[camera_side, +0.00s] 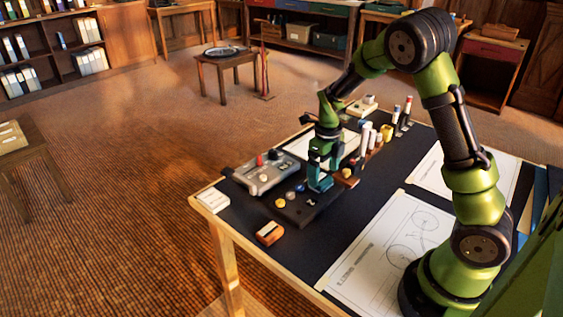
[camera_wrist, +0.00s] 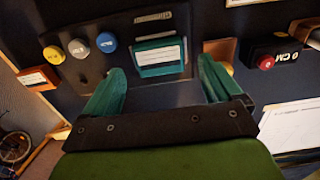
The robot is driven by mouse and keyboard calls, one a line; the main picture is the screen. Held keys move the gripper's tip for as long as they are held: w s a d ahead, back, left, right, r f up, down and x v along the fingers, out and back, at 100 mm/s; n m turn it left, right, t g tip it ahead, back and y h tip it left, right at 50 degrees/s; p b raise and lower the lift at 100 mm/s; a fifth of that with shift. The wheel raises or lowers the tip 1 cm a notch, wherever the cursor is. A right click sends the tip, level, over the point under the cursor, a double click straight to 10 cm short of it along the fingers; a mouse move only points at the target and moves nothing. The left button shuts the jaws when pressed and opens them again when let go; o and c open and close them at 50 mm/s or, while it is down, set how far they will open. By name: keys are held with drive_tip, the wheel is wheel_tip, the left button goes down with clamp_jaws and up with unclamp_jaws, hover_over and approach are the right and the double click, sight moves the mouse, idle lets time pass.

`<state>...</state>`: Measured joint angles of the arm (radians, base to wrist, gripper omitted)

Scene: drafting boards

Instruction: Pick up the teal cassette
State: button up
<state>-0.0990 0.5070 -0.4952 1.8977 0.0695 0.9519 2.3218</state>
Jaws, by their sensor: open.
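The teal cassette (camera_wrist: 160,57) has a pale label and lies on a dark panel (camera_wrist: 80,22) in the wrist view. My gripper (camera_wrist: 164,80) is open. Its two teal fingers show left and right of the cassette's near end, with an empty gap between them. The cassette sits just beyond the fingertips, and I cannot tell whether they touch it. In the side view my gripper (camera_side: 320,182) is low over the dark panel (camera_side: 303,212). There I cannot tell the cassette apart from the teal fingers.
Yellow (camera_wrist: 54,55), grey (camera_wrist: 78,48) and blue (camera_wrist: 107,42) knobs sit left of the cassette. A dark block with a red knob (camera_wrist: 266,62) is on the right. An orange object (camera_side: 269,233) and a grey device (camera_side: 265,174) are nearby. Paper drawings (camera_side: 370,270) cover the table's front.

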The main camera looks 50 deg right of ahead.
wheel_tip(320, 180, down, 2)
drive_tip(key=shift+f, duration=0.1)
drive_tip(key=c, duration=1.1)
drive_tip(key=shift+c, duration=0.2)
